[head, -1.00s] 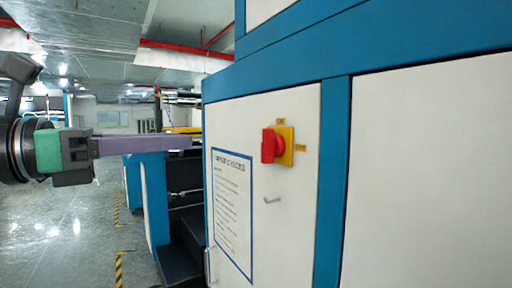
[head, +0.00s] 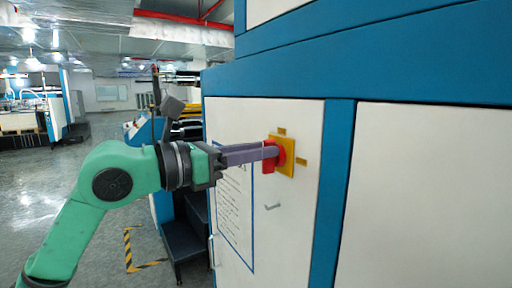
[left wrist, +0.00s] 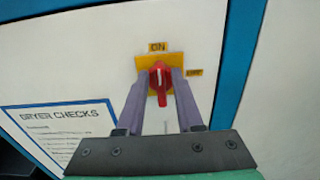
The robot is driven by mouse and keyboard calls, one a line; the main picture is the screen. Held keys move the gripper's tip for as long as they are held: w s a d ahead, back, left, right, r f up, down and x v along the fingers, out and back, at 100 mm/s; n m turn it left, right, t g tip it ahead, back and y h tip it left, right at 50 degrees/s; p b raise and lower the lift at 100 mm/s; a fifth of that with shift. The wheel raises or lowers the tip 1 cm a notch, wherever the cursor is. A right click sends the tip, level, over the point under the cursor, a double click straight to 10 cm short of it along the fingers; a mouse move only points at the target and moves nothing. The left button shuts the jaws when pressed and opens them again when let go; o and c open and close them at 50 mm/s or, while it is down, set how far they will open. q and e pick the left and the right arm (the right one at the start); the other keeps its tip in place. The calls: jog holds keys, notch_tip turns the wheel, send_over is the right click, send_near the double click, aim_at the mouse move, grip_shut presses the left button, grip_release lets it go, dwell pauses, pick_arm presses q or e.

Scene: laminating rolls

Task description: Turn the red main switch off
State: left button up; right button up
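The red main switch (head: 268,166) is a rotary handle on a yellow plate (head: 287,172), fixed to the white cabinet door. In the left wrist view, the red handle (left wrist: 160,88) stands upright, in line with the "ON" label (left wrist: 158,47) above. A second yellow label (left wrist: 194,72), seemingly "OFF", is to the right. My left gripper (left wrist: 160,82) is open, its two purple fingers reaching either side of the handle. A small gap shows beside the handle's lower part; contact near the tips is unclear. In the head view the fingers (head: 250,154) overlap the switch. My right gripper is out of view.
A "DRYER CHECKS" sheet (left wrist: 70,125) is on the door below and left of the switch. A small metal door handle (head: 273,207) sits beneath the switch. Blue frame posts (head: 335,195) border the door. Dark steps (head: 187,242) and open floor are to the left.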

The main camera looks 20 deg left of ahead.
pick_arm(q)
grip_shut()
jog(key=shift+m, duration=0.4)
jog(key=m+b, duration=0.1)
jog(key=m, duration=0.4)
jog(key=f+m+b, duration=0.1)
jog(key=m+b, duration=0.1)
jog(key=m, duration=0.4)
jog(key=s+d+m+b, duration=0.1)
jog(key=m, duration=0.4)
jog(key=shift+d+f+m, duration=0.1)
jog(key=shift+f+m, duration=0.25)
jog(key=shift+m, duration=0.35)
